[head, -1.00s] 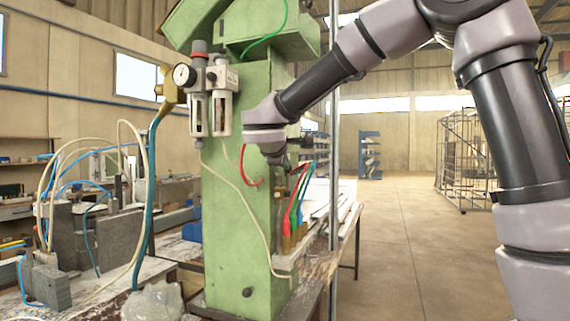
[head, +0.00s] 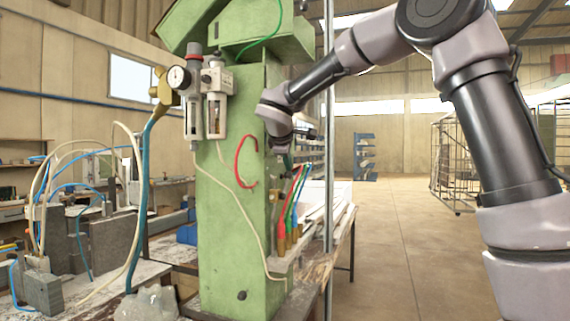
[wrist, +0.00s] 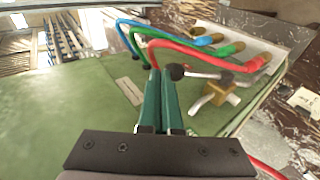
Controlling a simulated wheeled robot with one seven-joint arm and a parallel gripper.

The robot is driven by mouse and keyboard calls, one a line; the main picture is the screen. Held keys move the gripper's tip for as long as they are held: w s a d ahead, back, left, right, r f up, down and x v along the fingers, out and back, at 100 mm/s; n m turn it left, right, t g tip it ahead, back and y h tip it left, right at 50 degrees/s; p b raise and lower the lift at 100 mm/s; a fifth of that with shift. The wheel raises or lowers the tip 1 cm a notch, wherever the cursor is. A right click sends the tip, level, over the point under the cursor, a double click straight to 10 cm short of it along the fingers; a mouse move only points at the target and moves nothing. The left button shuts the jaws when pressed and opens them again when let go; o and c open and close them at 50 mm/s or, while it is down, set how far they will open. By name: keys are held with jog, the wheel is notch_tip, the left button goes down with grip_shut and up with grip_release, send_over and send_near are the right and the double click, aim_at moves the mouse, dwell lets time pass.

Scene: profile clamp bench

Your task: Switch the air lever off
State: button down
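In the wrist view, a lever with a black ball knob (wrist: 177,71) on a thin silver rod runs to a brass valve (wrist: 222,90) on the side of the green machine column (wrist: 60,110). A pale grey handle sits on the valve's near side. My gripper (wrist: 158,75) has its two green fingers together, tips just left of the black knob. I cannot tell whether they touch it. Nothing shows between the fingers. In the head view, my wrist is at the column's (head: 230,220) right side; the fingers are hard to make out and the lever cannot be picked out.
Blue, green and red hoses (wrist: 200,60) arch close past the fingertips to brass fittings. A red hose loop (head: 240,160) hangs on the column front. An air regulator with a gauge (head: 179,77) is on the column's upper left. A thin metal post (head: 328,130) stands right of the column.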

jog(key=shift+w+d+f, duration=0.15)
jog(key=shift+w+d, duration=0.05)
jog(key=shift+w, duration=0.2)
jog(key=shift+w+d+f, duration=0.15)
jog(key=shift+w, duration=0.25)
jog(key=w+f, duration=0.1)
jog(key=w+d+f+g, duration=0.1)
jog(key=shift+w+f, duration=0.15)
jog(key=shift+w, duration=0.25)
dwell(0.5)
jog(key=v, duration=1)
jog(key=shift+s+r, duration=0.15)
jog(key=shift+r, duration=0.25)
